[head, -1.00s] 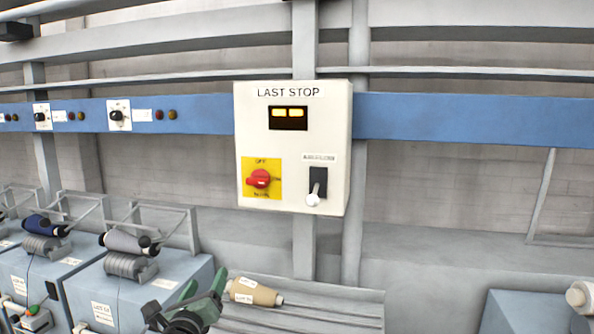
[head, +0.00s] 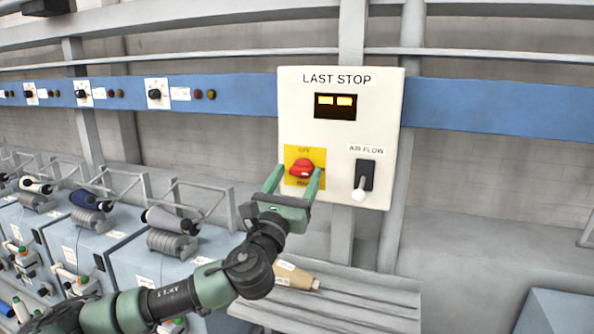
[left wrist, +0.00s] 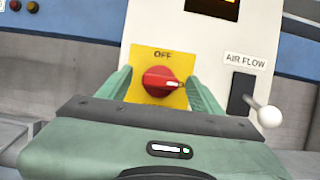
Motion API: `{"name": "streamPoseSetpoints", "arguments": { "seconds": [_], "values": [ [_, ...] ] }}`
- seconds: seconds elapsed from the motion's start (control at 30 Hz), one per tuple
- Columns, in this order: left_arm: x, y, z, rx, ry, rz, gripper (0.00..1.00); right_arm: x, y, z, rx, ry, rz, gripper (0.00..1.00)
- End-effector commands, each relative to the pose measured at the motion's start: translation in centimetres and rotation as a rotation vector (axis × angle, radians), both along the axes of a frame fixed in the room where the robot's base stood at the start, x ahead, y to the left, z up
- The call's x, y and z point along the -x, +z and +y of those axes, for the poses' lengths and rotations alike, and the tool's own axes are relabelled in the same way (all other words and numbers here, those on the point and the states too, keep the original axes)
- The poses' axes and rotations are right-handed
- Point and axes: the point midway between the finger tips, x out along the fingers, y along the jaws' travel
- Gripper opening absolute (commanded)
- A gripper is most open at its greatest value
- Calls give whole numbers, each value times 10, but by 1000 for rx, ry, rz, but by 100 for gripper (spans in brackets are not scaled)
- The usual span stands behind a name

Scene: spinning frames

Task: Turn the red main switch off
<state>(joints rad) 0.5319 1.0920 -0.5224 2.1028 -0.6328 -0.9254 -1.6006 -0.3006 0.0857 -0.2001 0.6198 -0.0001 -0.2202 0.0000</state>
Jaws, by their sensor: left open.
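The red main switch (head: 302,167) sits on a yellow plate (head: 291,158) on the white LAST STOP panel (head: 388,100). OFF is printed above the knob; the lettering below it is partly hidden. In the left wrist view the red knob (left wrist: 161,84) lies between my finger tips, with its pale mark pointing right. My left gripper (head: 294,172) is open, its green fingers reaching up to the plate, one on each side of the knob. Whether the fingers touch the knob I cannot tell. My right gripper is not in view.
An AIR FLOW lever (head: 363,180) with a white ball end is close to the right of the switch. Spinning units (head: 140,262) stand at left.

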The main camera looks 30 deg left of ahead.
Motion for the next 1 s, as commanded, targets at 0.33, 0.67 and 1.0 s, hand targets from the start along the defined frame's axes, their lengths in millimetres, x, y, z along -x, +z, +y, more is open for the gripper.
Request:
{"name": "streamPoseSetpoints", "arguments": {
  "seconds": [0.33, 0.67, 1.0],
  "values": [
    [-2, 1, 0, 1, 0, 0, 49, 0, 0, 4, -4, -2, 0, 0],
    [-2, 0, 0, 7, -1, -2, 3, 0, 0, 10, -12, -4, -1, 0],
    [-2, 0, -1, 141, -2, -33, 3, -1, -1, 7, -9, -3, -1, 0]
  ]
}}
